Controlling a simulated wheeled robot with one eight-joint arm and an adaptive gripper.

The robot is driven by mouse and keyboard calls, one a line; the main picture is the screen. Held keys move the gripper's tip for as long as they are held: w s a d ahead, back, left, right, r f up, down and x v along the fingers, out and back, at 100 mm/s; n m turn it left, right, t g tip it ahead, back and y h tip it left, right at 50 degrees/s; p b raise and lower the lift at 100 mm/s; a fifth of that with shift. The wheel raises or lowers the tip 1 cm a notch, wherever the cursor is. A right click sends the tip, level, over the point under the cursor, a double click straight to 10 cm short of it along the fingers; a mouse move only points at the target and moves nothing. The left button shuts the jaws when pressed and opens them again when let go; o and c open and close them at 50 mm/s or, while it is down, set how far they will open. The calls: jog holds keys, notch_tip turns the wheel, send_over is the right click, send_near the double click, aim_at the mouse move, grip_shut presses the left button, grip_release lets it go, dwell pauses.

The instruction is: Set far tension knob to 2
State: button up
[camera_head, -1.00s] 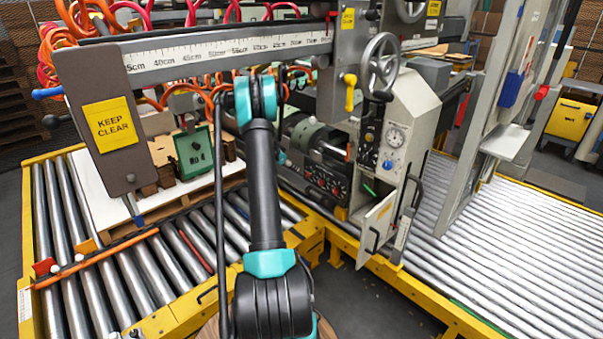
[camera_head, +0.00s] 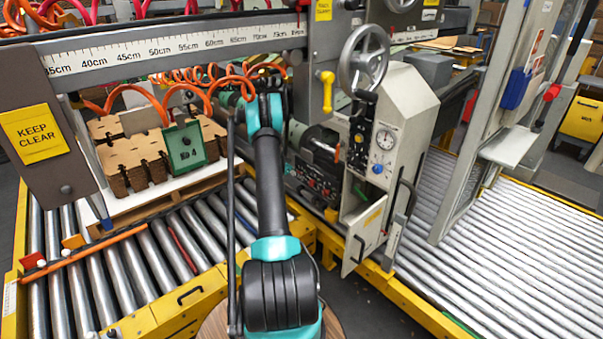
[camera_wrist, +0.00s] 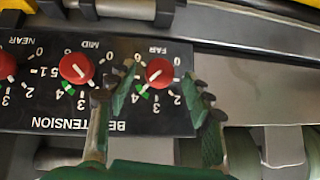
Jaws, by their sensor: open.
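In the wrist view a black belt tension panel (camera_wrist: 130,118) shows upside down, with red knobs marked NEAR, MID and FAR. The far tension knob (camera_wrist: 160,72) is the rightmost one. Contact cannot be told. My arm hides the gripper in the head view.
The control panel with red knobs (camera_head: 318,182) sits low on the machine, beside a grey cabinet (camera_head: 400,120) with an open door (camera_head: 366,235). A ruled beam (camera_head: 160,50) crosses above. Roller conveyors lie left and right; stacked cardboard (camera_head: 125,170) stands at left.

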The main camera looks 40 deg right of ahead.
jog(key=shift+w+d+f, duration=0.1)
jog(key=shift+d+f, duration=0.3)
jog(key=c, duration=1.2)
jog(key=shift+o, duration=0.2)
jog(key=shift+w+a+f+n+g+h, duration=0.15)
jog(key=shift+n+g, duration=0.5)
jog(key=shift+g, duration=0.45)
jog(key=shift+w+d+r+n+g+h, duration=0.1)
jog(key=shift+w+n+g+h, duration=0.1)
jog(key=shift+n+g, duration=0.65)
jog(key=shift+w+a+f+n+g+h, duration=0.15)
jog(key=shift+n+g, duration=0.25)
jog(key=shift+g, duration=0.95)
jog(key=shift+d, duration=0.1)
